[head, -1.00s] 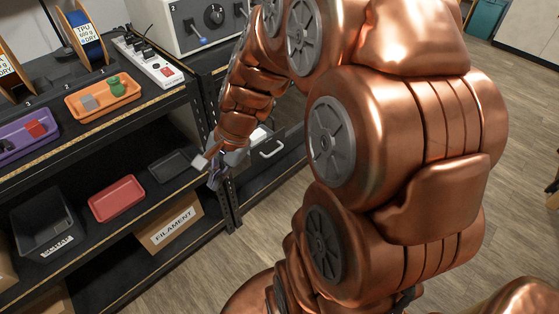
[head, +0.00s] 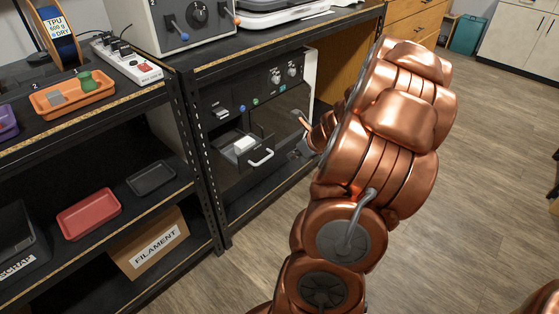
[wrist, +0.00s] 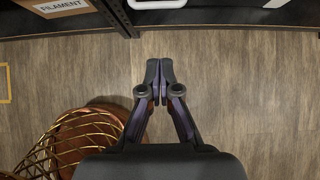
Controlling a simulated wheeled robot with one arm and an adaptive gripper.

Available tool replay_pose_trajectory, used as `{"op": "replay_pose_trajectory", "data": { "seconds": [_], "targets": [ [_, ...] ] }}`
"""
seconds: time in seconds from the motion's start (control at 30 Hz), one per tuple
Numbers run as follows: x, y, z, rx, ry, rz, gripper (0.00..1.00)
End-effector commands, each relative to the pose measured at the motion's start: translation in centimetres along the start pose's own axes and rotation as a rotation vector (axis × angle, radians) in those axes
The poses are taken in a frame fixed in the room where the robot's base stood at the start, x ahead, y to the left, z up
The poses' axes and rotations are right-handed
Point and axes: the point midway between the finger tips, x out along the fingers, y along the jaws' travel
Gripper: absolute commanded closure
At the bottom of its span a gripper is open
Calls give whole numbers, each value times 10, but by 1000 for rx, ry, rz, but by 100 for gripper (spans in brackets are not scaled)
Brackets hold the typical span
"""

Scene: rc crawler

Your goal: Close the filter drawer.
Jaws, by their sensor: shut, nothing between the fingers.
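The filter drawer (head: 243,150) stands pulled out of the front of a dark machine (head: 283,106) on the lower shelf. A white block lies in it, and a pale bar handle (head: 261,158) is on its front. In the wrist view a white handle (wrist: 157,4) shows at the top edge, cut off by the frame. My gripper (wrist: 159,68) is shut and empty, over the wooden floor in front of the shelf and apart from the handle. In the head view my gripper (head: 299,152) is small and partly hidden by my arm, to the right of the drawer.
A black shelf post (head: 200,165) stands left of the machine. Left of it are a red tray (head: 89,207), a dark tray (head: 151,178) and a FILAMENT box (head: 150,243). A grey control box (head: 192,22) sits above. The floor in front is open.

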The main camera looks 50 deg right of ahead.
Motion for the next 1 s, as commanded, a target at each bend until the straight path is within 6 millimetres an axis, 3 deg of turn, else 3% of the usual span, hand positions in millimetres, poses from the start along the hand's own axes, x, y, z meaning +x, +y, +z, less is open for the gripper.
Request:
{"op": "replay_pose_trajectory", "data": {
  "seconds": [0.6, 1.0],
  "targets": [
    [101, 2, 3, -8, 1, 2, 100],
    [125, 2, 25, -7, 1, 2, 100]
  ]
}}
